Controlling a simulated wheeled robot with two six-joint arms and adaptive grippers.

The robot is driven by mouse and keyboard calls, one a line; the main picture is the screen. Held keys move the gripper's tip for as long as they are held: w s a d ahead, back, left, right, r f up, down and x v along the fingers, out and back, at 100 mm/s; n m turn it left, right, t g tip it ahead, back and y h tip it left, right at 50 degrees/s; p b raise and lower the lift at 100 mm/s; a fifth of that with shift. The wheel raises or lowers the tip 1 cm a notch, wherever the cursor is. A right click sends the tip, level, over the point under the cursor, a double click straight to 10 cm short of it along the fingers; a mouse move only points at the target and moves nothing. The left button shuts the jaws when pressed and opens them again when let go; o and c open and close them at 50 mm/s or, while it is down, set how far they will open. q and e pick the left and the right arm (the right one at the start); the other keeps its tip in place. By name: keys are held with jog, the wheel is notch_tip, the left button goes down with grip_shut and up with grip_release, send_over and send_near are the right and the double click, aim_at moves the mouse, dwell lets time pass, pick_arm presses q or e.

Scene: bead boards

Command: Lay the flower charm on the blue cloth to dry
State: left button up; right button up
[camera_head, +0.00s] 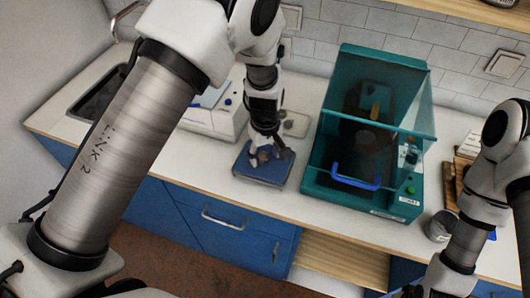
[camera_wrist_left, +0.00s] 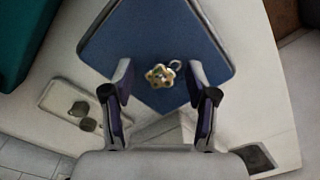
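The blue cloth (camera_head: 248,171) lies flat on the white counter, in front of the white machine. It fills the upper middle of the left wrist view (camera_wrist_left: 185,35). The flower charm (camera_wrist_left: 159,76), pale yellow with a small ring, shows against the cloth near its lower corner in that view and appears to lie on it. My left gripper (camera_head: 263,157) is low over the cloth. In the left wrist view its two fingers (camera_wrist_left: 161,84) stand apart on either side of the charm, with gaps to it. My right arm is at the right edge; its fingers are not clearly visible.
A teal machine (camera_head: 322,163) with a clear cover and blue handle stands right of the cloth. A white machine (camera_head: 228,120) is behind left. A small tray (camera_wrist_left: 58,98) with dark items lies near the cloth. A round tin (camera_head: 441,226) is at the right. The counter's front edge is close.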

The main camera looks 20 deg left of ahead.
aim_at(265, 157)
pick_arm(q)
jog(key=shift+r, duration=0.5)
notch_tip(265, 157, up, 11)
jog(key=b, duration=0.2)
jog(key=shift+r+b, duration=0.15)
jog(key=shift+b, duration=0.15)
